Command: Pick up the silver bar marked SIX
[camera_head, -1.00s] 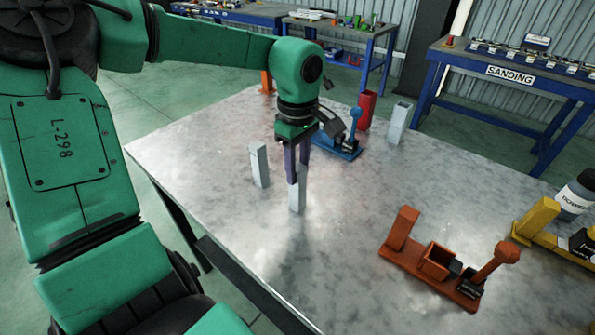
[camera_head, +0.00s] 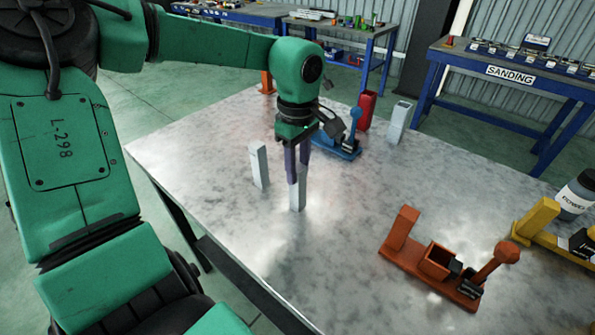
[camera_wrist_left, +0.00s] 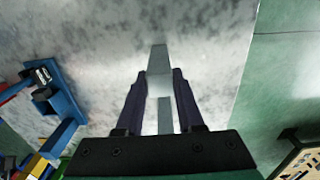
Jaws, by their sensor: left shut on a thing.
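Three silver bars stand upright on the metal table. My left gripper (camera_head: 297,180) points straight down and is shut on the front one of them, the held silver bar (camera_head: 298,202). That bar also shows between the two fingers in the left wrist view (camera_wrist_left: 160,86). Its lower end looks to be at the tabletop; I cannot tell if it touches. No marking SIX is readable on any bar. My right gripper is not in view.
A blue fixture (camera_head: 338,148) and a red block (camera_head: 367,108) stand behind the gripper on the table (camera_head: 230,210). An orange fixture (camera_head: 430,268) is at front right, with a yellow fixture (camera_head: 540,222) and bottle (camera_head: 577,195) beyond. The table's middle is clear.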

